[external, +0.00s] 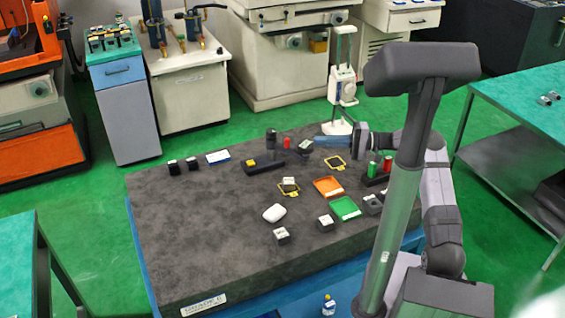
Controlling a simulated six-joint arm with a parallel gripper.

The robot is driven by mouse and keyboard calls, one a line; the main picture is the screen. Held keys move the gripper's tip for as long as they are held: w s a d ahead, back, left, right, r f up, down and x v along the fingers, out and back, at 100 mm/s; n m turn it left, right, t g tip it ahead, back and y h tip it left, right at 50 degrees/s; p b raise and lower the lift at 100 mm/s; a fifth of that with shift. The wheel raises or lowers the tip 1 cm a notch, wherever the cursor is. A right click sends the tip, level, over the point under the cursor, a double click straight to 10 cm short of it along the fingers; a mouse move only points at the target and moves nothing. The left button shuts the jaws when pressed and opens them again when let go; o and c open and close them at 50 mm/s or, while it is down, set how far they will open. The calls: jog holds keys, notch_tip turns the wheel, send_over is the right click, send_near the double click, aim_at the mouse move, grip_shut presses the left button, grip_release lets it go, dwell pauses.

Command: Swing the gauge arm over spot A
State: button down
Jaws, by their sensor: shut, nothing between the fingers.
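A white upright gauge stand (344,62) stands at the back edge of the dark stone table, its foot (337,128) on the top. I cannot make out clearly which part is its swinging arm. Two yellow-outlined squares (335,162) (289,187) lie on the table; any letters on them are too small to read, so I cannot tell which is spot A. My gripper (304,148) is at the end of my arm, over the back part of the table, in front and left of the stand's foot. It is shut and empty; its fingertips are small and hard to see.
Left of my gripper are a dark block (262,166) with a yellow piece and a red cylinder (287,143). Green cylinders (372,168), an orange tray (328,187), a green tray (345,208) and a white rounded object (274,213) lie nearby. The table's front left (185,240) is clear.

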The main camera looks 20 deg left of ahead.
jog(key=shift+s, duration=0.1)
dwell(0.3)
jog(key=s+a+m+t+b, duration=0.1)
jog(key=s+t+b, duration=0.1)
jog(key=s+b, duration=0.2)
jog(key=s+a+m+t+y+b, duration=0.1)
jog(key=s+m+t+b, duration=0.1)
jog(key=s+b, duration=0.3)
jog(key=shift+s+t+b, duration=0.15)
jog(key=shift+t+b, duration=0.15)
jog(key=shift+b, duration=1.65)
jog(key=shift+a, duration=0.1)
